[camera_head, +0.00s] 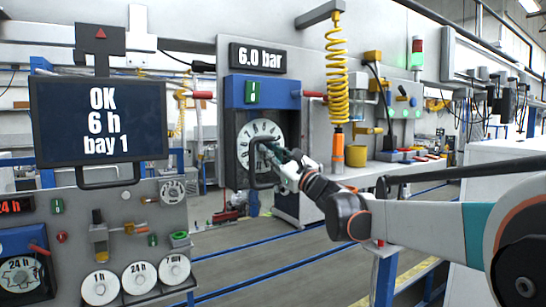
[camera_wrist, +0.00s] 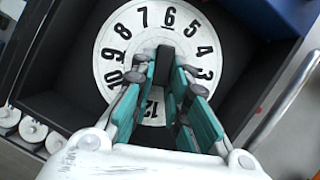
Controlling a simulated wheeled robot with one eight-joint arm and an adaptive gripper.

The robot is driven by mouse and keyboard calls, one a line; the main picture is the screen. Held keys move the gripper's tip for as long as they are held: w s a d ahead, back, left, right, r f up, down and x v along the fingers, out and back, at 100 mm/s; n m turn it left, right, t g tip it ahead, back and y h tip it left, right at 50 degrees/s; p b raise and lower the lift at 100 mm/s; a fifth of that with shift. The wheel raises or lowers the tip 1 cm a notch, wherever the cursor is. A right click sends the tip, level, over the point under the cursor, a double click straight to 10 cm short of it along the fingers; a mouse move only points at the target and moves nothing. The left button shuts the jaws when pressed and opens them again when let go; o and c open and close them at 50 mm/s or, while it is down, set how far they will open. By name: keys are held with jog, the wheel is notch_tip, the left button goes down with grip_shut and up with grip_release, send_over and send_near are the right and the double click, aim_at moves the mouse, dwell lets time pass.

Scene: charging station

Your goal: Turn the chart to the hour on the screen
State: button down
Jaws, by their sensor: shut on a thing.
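The screen (camera_head: 98,170) at the left reads "OK", "6 h", "bay 1" in white. The chart is a white round disc with black hour numbers (camera_head: 243,147) in the blue and black recorder box (camera_head: 231,118). In the wrist view the chart (camera_wrist: 118,42) has 6 at the top, 7 to 10 down the left, 5 to 3 down the right and 12 at the bottom. My gripper (camera_wrist: 164,75) is at the middle of the chart, its teal fingers shut on a dark hub piece (camera_wrist: 163,62). The fingers hide part of the disc.
A "6.0 bar" display (camera_head: 257,58) hangs above the recorder. Spare discs marked 1 h, 24 h and 7 day (camera_head: 139,277) sit lower left. A yellow coiled hose (camera_head: 337,75) hangs at the right.

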jog(key=shift+s+a+r+m+t+h, duration=0.15)
jog(key=shift+m+t+h, duration=0.35)
jog(key=shift+m, duration=0.95)
jog(key=shift+w+a+r+m+t+h, duration=0.15)
jog(key=shift+m+t+h, duration=0.35)
jog(key=shift+m, duration=0.95)
jog(key=shift+s+f, duration=0.1)
jog(key=c, duration=1.6)
grip_release()
jog(key=shift+o, duration=0.2)
jog(key=shift+f, duration=0.1)
jog(key=shift+f, duration=0.15)
